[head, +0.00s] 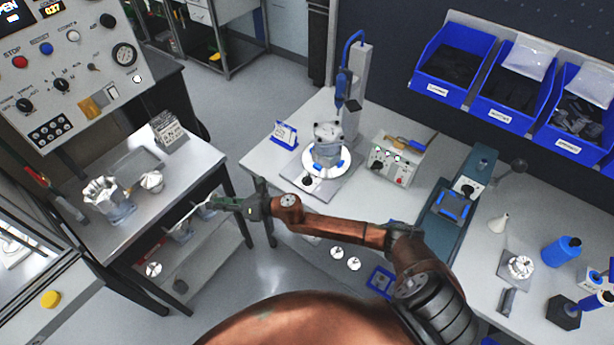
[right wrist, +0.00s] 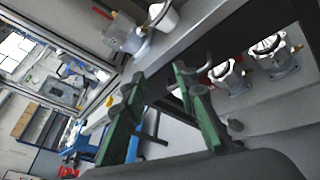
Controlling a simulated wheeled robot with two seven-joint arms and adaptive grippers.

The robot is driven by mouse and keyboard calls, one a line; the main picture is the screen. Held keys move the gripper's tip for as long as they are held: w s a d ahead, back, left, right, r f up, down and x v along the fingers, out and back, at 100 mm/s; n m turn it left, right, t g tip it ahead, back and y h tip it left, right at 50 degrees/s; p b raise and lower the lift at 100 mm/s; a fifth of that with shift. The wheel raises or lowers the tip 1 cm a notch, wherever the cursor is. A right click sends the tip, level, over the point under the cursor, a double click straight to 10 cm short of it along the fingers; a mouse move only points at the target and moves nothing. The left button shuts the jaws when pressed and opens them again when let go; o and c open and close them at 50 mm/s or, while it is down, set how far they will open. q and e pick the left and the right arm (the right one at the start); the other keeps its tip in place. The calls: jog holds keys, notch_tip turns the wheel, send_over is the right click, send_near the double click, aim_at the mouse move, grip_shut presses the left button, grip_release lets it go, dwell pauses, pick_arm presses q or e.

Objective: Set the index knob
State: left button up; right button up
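A round white dial plate (head: 326,158) sits on a flat base on the middle bench, with a grey machined housing (head: 328,134) standing on it. A small dark knob (head: 308,181) shows on the base in front of the plate; I cannot tell whether it is the index knob, nor read its setting. My right gripper (head: 212,202) reaches left over the gap between the two benches, well apart from the dial plate. In the right wrist view its green fingers (right wrist: 163,84) stand apart with nothing between them. My left gripper is out of view.
A control panel (head: 70,65) with several knobs and buttons stands at upper left. The left bench (head: 135,210) carries metal housings (head: 108,200). A small control box (head: 397,158) stands right of the dial plate. Blue bins (head: 455,62) hang at upper right.

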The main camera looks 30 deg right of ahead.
jog(key=s+a+n+g, duration=0.1)
jog(key=a+n+g, duration=0.15)
jog(key=n, duration=0.45)
notch_tip(320, 180, up, 3)
jog(key=n+g+h, duration=0.8)
jog(key=n+h, duration=0.4)
jog(key=n, duration=0.6)
send_over(307, 178)
jog(key=shift+a+r, duration=0.2)
jog(key=shift+d+f, duration=0.15)
jog(key=shift+d, duration=0.15)
notch_tip(307, 178, down, 7)
jog(key=shift+f, duration=0.15)
jog(key=shift+a, duration=0.1)
jog(key=shift+c, duration=0.5)
grip_shut()
